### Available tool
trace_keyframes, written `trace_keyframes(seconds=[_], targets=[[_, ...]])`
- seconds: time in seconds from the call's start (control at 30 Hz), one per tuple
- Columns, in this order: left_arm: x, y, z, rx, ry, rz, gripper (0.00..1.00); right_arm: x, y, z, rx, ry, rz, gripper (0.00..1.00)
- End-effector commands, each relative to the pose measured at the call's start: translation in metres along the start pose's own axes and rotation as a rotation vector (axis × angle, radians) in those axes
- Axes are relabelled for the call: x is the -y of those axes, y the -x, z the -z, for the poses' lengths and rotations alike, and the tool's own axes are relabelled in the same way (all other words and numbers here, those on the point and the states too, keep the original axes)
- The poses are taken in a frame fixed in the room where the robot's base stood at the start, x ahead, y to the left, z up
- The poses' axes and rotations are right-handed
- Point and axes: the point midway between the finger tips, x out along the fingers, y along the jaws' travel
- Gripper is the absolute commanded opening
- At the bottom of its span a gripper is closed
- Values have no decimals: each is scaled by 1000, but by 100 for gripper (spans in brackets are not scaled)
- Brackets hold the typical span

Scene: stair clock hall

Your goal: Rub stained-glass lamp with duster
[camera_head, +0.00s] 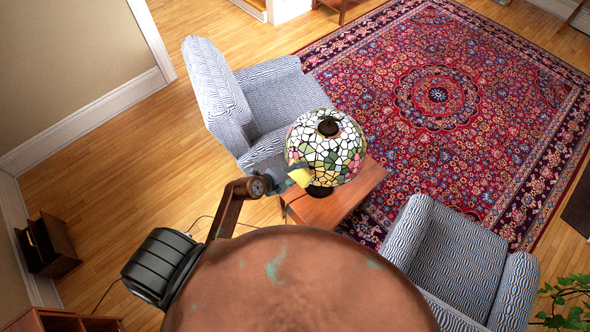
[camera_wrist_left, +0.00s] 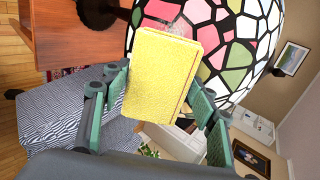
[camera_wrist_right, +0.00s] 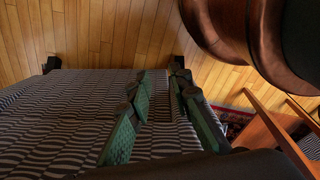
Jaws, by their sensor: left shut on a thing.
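The stained-glass lamp (camera_head: 336,145) stands upright on a small wooden table. Its domed shade has white, green and pink panes, and its dark base shows below. My left gripper (camera_head: 290,176) is at the shade's lower left edge, shut on a yellow block-shaped duster (camera_head: 300,177). In the left wrist view the duster (camera_wrist_left: 160,75) sits between the fingers, in front of the shade (camera_wrist_left: 232,40); I cannot tell whether they touch. My right gripper (camera_wrist_right: 162,78) shows only in the right wrist view, with its fingers apart and nothing between them, over striped fabric.
The wooden table (camera_head: 335,205) stands between two patterned armchairs, one behind (camera_head: 270,95) and one at the lower right (camera_head: 455,260). A red rug (camera_head: 440,95) covers the floor behind. A dark wooden piece (camera_head: 48,246) stands by the left wall.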

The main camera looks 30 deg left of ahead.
Motion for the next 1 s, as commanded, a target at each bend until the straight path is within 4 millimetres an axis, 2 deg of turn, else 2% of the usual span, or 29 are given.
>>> trace_keyframes(seconds=[0.23,0.6,0.83,1.0], targets=[[1,-1,-5,0,-1,0,34,0,6,0,0,0,0,19],[1,1,-35,0,-1,1,34,-2,9,1,0,0,-1,19],[1,1,-42,1,-2,0,34,-2,9,1,0,0,-1,19],[1,0,-55,1,-1,0,34,-2,9,0,0,0,-2,19]])
